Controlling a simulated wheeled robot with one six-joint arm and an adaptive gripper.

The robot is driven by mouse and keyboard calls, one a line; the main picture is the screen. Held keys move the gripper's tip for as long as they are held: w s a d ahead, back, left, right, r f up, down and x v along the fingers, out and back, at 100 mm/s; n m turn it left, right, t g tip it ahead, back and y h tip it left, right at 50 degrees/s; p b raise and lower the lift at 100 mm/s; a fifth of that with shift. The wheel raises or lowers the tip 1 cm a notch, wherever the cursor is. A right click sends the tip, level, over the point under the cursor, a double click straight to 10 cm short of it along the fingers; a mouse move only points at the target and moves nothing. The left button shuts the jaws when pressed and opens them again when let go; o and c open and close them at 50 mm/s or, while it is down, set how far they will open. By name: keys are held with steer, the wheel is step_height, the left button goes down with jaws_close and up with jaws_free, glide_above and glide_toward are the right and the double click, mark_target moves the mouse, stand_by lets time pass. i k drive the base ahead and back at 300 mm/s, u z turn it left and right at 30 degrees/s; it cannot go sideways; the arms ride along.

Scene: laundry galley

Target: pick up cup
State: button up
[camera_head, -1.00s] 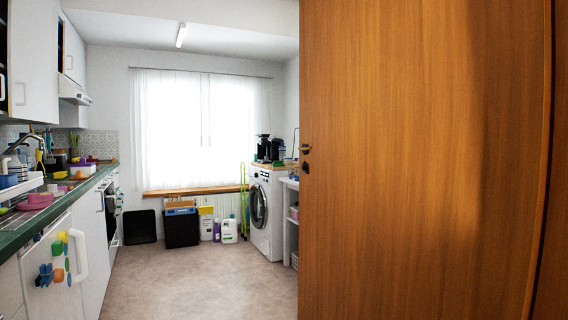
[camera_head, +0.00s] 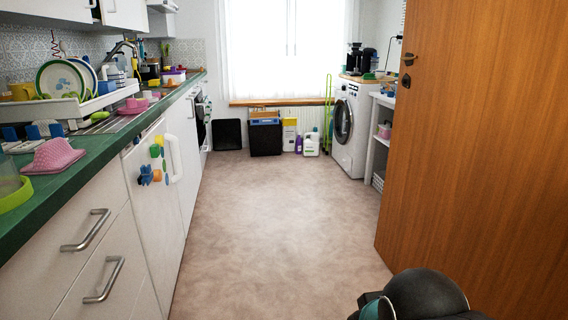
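I cannot clearly make out which thing is the cup. A yellow cup-like object (camera_head: 22,91) stands at the far left by the dish rack; its shape is too small to be sure. A pink cup-like piece (camera_head: 132,105) sits on the counter near the sink. My gripper's fingers are not in view. A dark rounded part at the bottom right is part of my arm.
A wooden door (camera_head: 480,130) stands at the right. A white dish rack (camera_head: 60,108) holds plates on the counter. Drawers and a white fridge-like front (camera_head: 152,205) line the left. A washing machine (camera_head: 352,125) stands at the back right. The middle floor (camera_head: 265,225) is clear.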

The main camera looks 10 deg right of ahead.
mark_target(379, 73)
steer(key=u, duration=0.15)
steer(key=i, duration=3.65)
steer(key=z, duration=0.6)
steer(key=i, duration=1.95)
steer(key=z, duration=0.6)
